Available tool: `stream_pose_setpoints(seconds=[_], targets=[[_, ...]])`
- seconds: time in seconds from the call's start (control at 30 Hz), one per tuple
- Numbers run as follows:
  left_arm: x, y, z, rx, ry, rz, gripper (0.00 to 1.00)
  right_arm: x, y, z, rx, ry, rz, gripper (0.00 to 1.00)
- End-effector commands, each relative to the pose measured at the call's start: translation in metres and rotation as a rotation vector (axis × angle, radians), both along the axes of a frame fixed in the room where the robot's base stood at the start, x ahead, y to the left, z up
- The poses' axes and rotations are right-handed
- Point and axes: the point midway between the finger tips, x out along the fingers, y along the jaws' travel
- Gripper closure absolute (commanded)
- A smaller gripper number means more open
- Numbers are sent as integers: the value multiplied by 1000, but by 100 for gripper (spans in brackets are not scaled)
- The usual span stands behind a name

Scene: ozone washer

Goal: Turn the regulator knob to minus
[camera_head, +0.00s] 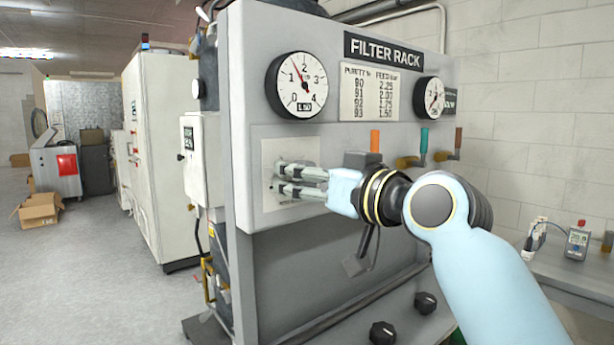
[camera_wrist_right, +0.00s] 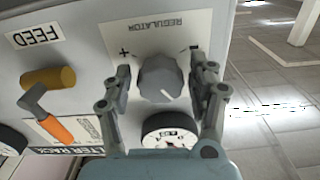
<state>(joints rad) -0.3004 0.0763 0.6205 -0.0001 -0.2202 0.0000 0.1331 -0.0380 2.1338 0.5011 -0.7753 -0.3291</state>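The grey regulator knob (camera_wrist_right: 160,78) sits on a pale plate (camera_wrist_right: 150,32) marked REGULATOR, upside down in the right wrist view. A plus shows left of the knob there, and a minus shows at the right, partly behind a finger. A light mark on the knob points down and slightly right. My right gripper (camera_wrist_right: 161,76) is open, with one finger on each side of the knob and small gaps visible. In the head view my right gripper (camera_head: 301,181) is at the plate (camera_head: 290,152) and hides the knob. My left gripper is not in view.
The filter rack panel (camera_head: 240,110) carries a large gauge (camera_head: 297,85) above the plate, its needle between 1 and 2. A smaller gauge (camera_head: 429,97) and an orange-handled valve (camera_wrist_right: 42,105) are nearby. Black knobs (camera_head: 383,333) sit low in front.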

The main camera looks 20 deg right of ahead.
Motion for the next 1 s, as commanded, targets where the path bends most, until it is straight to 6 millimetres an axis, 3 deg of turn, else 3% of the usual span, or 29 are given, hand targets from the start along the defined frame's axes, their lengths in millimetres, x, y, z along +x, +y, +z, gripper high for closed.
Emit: stream_pose_setpoints(seconds=[0.03,0.37,0.67,1.0], targets=[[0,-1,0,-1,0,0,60,0,0,0,0,0,0,50],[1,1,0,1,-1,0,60,0,0,0,0,0,0,92],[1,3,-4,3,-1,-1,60,0,0,-1,-40,-13,0,92],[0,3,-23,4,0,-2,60,0,0,-3,-254,-93,0,92]])
